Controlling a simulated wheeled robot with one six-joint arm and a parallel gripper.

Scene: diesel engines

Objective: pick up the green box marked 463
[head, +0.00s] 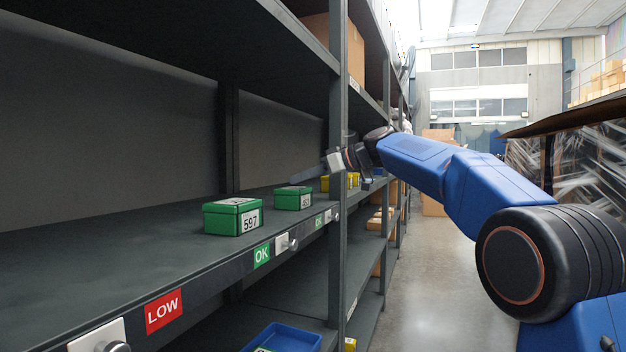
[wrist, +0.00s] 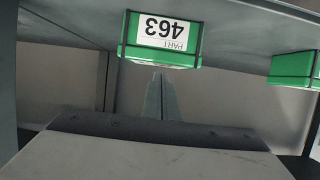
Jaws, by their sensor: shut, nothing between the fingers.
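The green box marked 463 (wrist: 160,40) shows upside down at the top middle of the wrist view, its white label facing me. In the head view the smaller, farther green box (head: 293,198) on the shelf appears to be this one; its label is only partly readable. My gripper (wrist: 158,78) is shut and empty, its fingertips close to the box's edge in the wrist view.
A second green box, marked 597 (head: 250,220), stands nearer on the same shelf (head: 120,248). Yellow boxes (head: 353,180) sit beyond the upright post (head: 338,120). A shelf board (head: 180,45) hangs above. A blue bin (head: 283,337) is below. The shelf left of box 597 is clear.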

